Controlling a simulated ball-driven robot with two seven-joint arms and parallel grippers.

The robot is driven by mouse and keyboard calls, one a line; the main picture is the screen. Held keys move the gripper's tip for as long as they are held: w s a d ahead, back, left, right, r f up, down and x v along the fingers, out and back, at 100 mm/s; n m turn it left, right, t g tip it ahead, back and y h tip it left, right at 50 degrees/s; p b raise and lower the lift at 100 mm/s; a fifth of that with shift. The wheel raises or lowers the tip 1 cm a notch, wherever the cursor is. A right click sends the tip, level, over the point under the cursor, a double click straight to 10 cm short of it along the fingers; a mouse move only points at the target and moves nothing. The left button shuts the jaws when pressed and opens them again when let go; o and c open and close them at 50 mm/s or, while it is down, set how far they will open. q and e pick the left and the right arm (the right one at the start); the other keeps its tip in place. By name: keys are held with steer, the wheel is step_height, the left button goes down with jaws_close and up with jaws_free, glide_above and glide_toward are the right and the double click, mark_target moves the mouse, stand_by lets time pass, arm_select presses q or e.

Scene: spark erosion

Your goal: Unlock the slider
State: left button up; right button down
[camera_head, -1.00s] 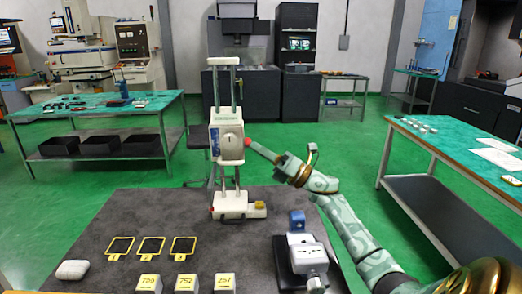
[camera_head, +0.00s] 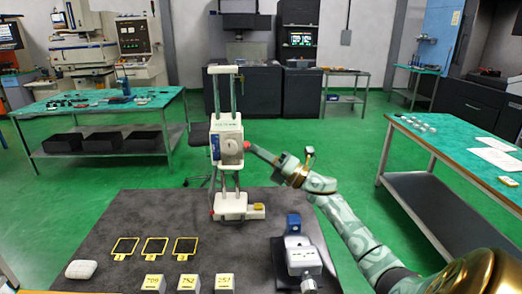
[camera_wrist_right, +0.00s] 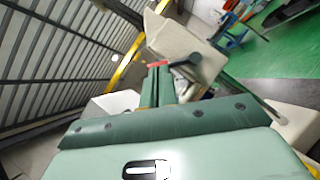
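The slider (camera_head: 226,138) is a pale block with a round dial, set on two upright posts above a white base (camera_head: 230,206). In the right wrist view, a pale block (camera_wrist_right: 182,42) with a dark lever (camera_wrist_right: 190,63) lies just beyond my fingers. My right gripper (camera_head: 252,148) reaches in from the right to the slider's right side. Its green fingers (camera_wrist_right: 158,72) lie close together, with red at their tips. The red end is beside the lever; whether they touch is unclear. I see nothing held between the fingers. My left gripper is out of view.
The dark tabletop (camera_head: 120,212) holds three yellow-framed cards, three numbered blocks and a white rounded object (camera_head: 81,269) at left. A blue and white device (camera_head: 301,256) stands at front right, near my right arm. The middle is clear.

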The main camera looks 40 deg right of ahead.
steer(key=m+h+p, duration=0.1)
steer(key=p, duration=0.1)
steer(key=r+m+h+p, duration=0.1)
steer(key=m+p, duration=0.1)
steer(key=p, duration=0.1)
steer(key=r+m+g+p, duration=0.1)
steer(key=m+p, duration=0.1)
steer(key=shift+w+d+r+h+p, duration=0.1)
steer(key=shift+w+d+h+p, duration=0.25)
steer(key=shift+w+h+p, duration=0.05)
steer(key=shift+w+d, duration=0.1)
steer(key=shift+w, duration=0.05)
